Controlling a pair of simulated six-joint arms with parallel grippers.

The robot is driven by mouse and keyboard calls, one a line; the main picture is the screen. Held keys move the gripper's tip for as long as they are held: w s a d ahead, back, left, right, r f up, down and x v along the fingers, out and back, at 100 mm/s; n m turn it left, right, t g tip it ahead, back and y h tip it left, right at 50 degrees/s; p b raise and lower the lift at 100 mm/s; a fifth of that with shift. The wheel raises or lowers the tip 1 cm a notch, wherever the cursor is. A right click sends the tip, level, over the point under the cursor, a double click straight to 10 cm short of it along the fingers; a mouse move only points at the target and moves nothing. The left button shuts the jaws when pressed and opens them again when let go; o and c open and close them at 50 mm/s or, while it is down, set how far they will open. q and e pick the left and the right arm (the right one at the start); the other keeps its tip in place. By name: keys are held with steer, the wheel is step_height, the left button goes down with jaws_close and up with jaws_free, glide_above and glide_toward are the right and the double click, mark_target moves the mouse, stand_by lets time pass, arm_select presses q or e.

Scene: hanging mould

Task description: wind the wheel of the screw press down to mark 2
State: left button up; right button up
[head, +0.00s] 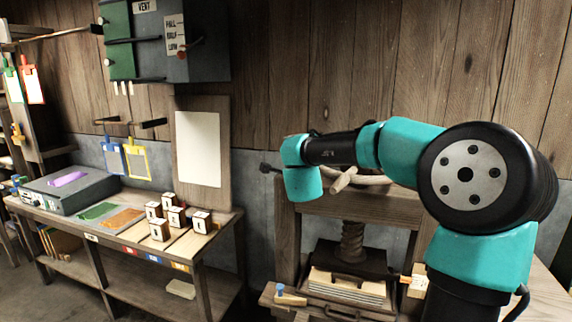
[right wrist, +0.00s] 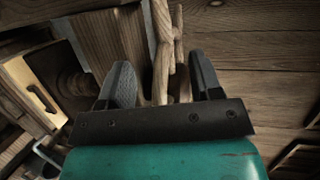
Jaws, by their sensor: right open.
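The screw press (head: 352,240) stands at the lower middle of the head view, with its dark threaded screw above a dark plate. Its wooden wheel (head: 372,181) is partly hidden behind my right arm; a peg end sticks out toward me. In the right wrist view, the wheel (right wrist: 161,45) appears nearly edge-on between the fingers of my right gripper (right wrist: 163,75). The fingers are open on either side of the wood, not visibly closed on it. The screw also shows at the left of that view (right wrist: 73,82). The mark numbers cannot be read. My left gripper is out of view.
A bench (head: 219,222) at the left holds several small lettered blocks, a dark box (head: 72,190) and coloured cards. A pale board (head: 198,148) stands behind it. A green and grey wall cabinet (head: 160,45) hangs above. The plank wall is close behind the press.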

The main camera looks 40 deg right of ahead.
steer(key=x, duration=1.7)
steer(key=shift+w+d+f, duration=0.1)
steer(key=shift+d+f, duration=0.05)
steer(key=shift+d, duration=0.1)
jaws_close()
